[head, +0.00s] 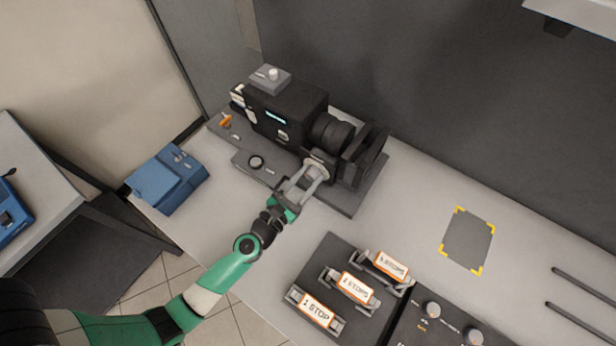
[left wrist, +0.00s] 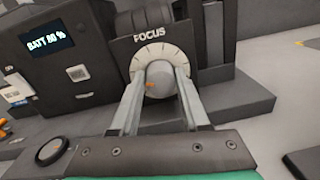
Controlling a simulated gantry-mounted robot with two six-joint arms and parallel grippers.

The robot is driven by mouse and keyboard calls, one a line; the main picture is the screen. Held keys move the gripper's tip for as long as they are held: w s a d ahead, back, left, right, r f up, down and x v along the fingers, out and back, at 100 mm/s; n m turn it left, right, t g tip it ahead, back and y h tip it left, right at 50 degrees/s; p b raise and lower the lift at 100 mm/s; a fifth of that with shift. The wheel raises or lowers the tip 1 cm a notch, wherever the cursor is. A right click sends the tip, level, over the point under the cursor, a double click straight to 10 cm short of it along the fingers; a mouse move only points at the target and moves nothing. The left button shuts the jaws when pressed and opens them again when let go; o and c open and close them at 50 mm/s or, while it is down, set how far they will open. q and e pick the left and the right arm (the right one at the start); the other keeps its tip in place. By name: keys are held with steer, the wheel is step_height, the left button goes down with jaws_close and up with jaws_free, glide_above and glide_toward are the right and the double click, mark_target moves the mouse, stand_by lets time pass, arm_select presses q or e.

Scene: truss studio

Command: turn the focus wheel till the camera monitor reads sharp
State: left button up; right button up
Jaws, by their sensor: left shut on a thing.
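The black camera (head: 290,103) stands on a dark base plate at the back of the bench, its lens pointing right. The focus wheel (head: 317,164) sits below the lens; in the left wrist view it is a pale dial with tick marks under the word FOCUS, with a grey round knob (left wrist: 159,88) bearing an orange mark. My left gripper (head: 311,177) has its two fingers closed on either side of this knob. The small camera monitor (head: 276,118) is lit; in the left wrist view the screen (left wrist: 47,43) reads "BATT 80 %". My right gripper is out of view.
A blue case (head: 167,179) sits left of the camera. Filters labelled in stops (head: 317,309) lie in a dark rack at the front, beside a panel with knobs (head: 432,310). A yellow-cornered grey pad (head: 467,240) lies at right. The bench between is clear.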

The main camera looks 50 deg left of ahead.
arm_select(q)
jaws_close()
steer(key=shift+m, duration=0.4)
steer(key=m+p, duration=0.1)
steer(key=m, duration=0.3)
steer(key=shift+r+m, duration=0.1)
steer(key=shift+m, duration=0.2)
steer(key=m+p, duration=0.2)
steer(key=m, duration=0.3)
steer(key=shift+d, duration=0.15)
steer(key=m+p, duration=0.2)
steer(key=m, duration=0.4)
steer(key=shift+y, duration=0.3)
steer(key=shift+f+m+g+p, duration=0.15)
steer(key=shift+m+p, duration=0.35)
steer(key=shift+m, duration=0.55)
steer(key=shift+f+m+g+p, duration=0.15)
steer(key=shift+m+p, duration=0.35)
steer(key=shift+m, duration=0.55)
steer(key=shift+r, duration=0.1)
